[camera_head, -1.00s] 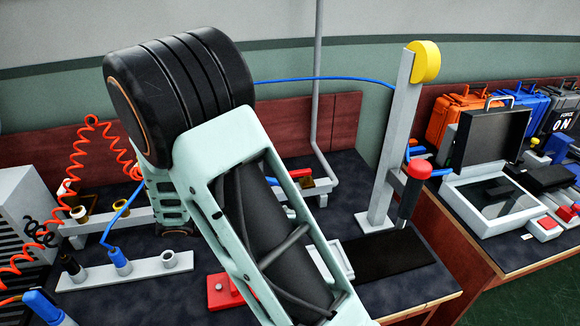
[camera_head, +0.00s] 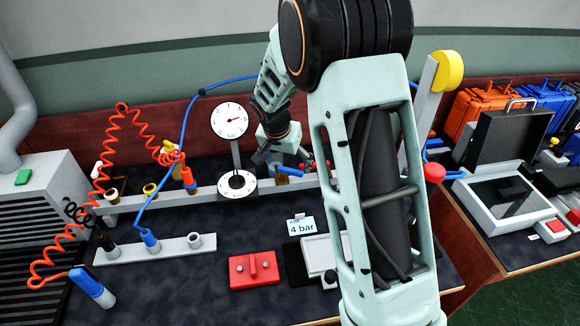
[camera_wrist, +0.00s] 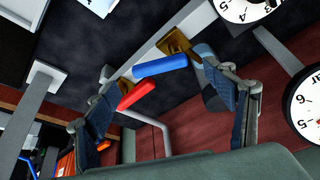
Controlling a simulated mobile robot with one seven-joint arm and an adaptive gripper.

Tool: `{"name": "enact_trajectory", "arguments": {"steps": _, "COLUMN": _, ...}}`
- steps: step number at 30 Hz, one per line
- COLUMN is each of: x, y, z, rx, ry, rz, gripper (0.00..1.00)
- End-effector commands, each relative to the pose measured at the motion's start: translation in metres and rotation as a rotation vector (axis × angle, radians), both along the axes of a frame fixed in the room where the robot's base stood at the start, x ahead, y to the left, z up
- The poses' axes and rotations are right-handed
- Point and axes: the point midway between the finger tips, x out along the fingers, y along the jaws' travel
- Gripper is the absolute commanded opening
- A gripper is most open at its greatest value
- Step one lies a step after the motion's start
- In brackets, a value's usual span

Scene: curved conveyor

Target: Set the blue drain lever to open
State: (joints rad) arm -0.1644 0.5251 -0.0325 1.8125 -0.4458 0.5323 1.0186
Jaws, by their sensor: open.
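The blue drain lever (camera_wrist: 160,65) shows in the wrist view as a short blue bar at a brass valve (camera_wrist: 178,42) on a grey pipe. It lies between the fingers of my open gripper (camera_wrist: 152,75); I cannot tell whether they touch it. A red lever (camera_wrist: 137,95) sits close beside it at another brass fitting. In the head view my gripper (camera_head: 278,155) is over the pipe rail behind the bench, and the blue lever (camera_head: 290,171) shows just below it, partly hidden.
Round gauges (camera_head: 231,120) stand just left of my gripper. A grey post with a yellow knob (camera_head: 448,70) rises to the right. A red block (camera_head: 254,269) and a "4 bar" card (camera_head: 301,226) lie in front. Orange coiled hose (camera_head: 122,108) hangs left.

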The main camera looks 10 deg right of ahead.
Motion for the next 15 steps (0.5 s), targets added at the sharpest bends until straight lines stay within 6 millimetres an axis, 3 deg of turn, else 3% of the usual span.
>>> {"name": "enact_trajectory", "arguments": {"steps": 6, "x": 0.009, "y": -0.006, "z": -0.025, "rx": -0.002, "ry": 0.001, "rz": -0.001, "gripper": 0.77}}
{"name": "enact_trajectory", "arguments": {"steps": 15, "x": 0.012, "y": -0.007, "z": -0.033, "rx": -0.001, "ry": -0.001, "rz": 0.001, "gripper": 0.77}}
